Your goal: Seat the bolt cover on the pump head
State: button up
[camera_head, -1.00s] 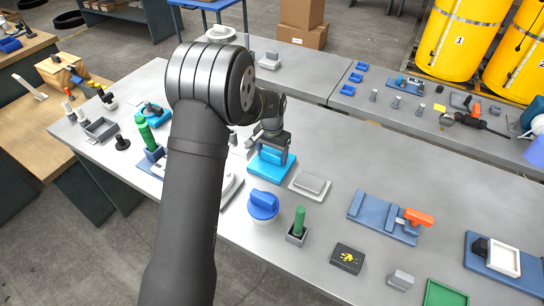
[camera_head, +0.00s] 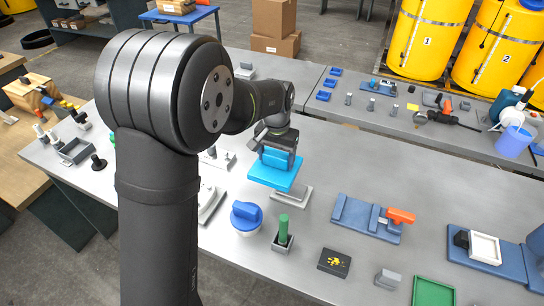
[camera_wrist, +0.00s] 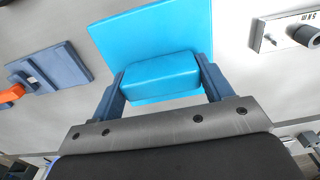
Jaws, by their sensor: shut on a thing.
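The bolt cover, a bright blue plate with a raised block on it, is in my gripper (camera_head: 279,152). Its plate (camera_head: 274,176) looks raised over the table, level or nearly so. In the wrist view my two fingers are shut on the sides of the block (camera_wrist: 160,75), with the plate (camera_wrist: 150,35) beyond. A low grey block on a flat base (camera_head: 296,194), perhaps the pump head, stands just below and to the right of the cover, partly hidden by it. I cannot tell the gap between them.
A blue-lidded white tub (camera_head: 246,218) and a green post in a grey holder (camera_head: 283,232) stand in front. A blue fixture with an orange handle (camera_head: 368,216) is to the right. Bare table lies between them.

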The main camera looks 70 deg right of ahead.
jog(key=w+a, duration=0.6)
jog(key=w, duration=0.5)
jog(key=w+a+r, duration=0.1)
jog(key=w+a, duration=0.6)
jog(key=w, duration=0.4)
jog(key=shift+a+r, duration=0.2)
jog(key=shift+a, duration=0.1)
jog(key=shift+f, duration=2.9)
jog(key=shift+f, duration=1.05)
jog(key=o, duration=1.1)
jog(key=shift+r, duration=0.1)
